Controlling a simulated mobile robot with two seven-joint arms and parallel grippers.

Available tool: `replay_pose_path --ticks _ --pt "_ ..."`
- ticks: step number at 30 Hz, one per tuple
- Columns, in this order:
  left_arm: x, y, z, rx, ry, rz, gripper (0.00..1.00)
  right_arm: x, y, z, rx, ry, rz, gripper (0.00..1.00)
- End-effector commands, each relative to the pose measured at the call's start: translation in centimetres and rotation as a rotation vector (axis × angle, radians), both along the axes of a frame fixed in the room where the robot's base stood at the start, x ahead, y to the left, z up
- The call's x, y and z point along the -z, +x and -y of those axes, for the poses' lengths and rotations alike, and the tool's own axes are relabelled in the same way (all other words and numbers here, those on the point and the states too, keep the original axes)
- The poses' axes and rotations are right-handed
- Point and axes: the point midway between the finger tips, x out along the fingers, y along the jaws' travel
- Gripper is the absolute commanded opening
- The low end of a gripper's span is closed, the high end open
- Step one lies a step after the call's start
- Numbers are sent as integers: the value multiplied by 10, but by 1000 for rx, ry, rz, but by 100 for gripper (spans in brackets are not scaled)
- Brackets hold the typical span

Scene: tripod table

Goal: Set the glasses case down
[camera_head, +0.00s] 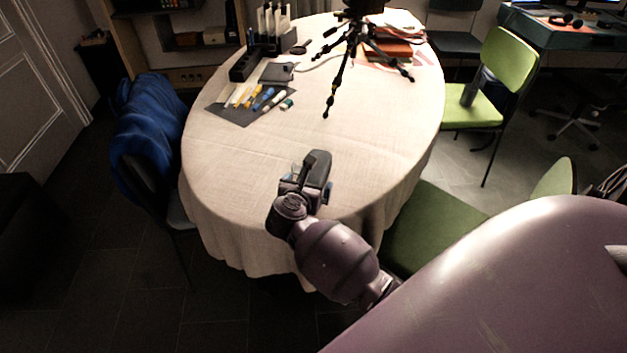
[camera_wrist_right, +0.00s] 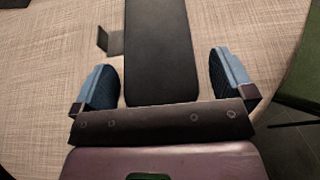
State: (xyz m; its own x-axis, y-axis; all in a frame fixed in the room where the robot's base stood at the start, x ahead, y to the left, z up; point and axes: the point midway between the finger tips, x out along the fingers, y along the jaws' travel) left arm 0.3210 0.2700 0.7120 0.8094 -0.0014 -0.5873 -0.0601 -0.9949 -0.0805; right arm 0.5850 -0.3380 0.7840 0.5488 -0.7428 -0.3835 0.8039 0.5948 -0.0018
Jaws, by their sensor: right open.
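The glasses case (camera_wrist_right: 160,50) is a long, dark, round-ended case. In the right wrist view it runs from the top edge down between the fingers of my right gripper (camera_wrist_right: 165,85). My left gripper is out of view.
The round table (camera_head: 240,165) has a pale cloth. A black tripod (camera_head: 355,50) stands towards the back. A dark mat (camera_head: 236,108) with several pens and markers lies at the left, by a black organizer (camera_head: 265,45). Chairs surround the table. The cloth's middle is clear.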

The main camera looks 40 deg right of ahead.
Motion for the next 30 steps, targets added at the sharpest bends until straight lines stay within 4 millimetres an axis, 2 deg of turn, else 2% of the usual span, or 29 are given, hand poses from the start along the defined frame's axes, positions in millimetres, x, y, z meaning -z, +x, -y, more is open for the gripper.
replay_pose_path --ticks 5,18,25,30 --pt "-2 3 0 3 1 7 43 0 0 0 -1 1 1 100" --pt "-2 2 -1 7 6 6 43 -1 0 -1 -1 0 2 36" --pt "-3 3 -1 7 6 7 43 -3 1 -1 -1 1 3 36" --pt "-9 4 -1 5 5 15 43 -21 1 -1 0 3 8 36"
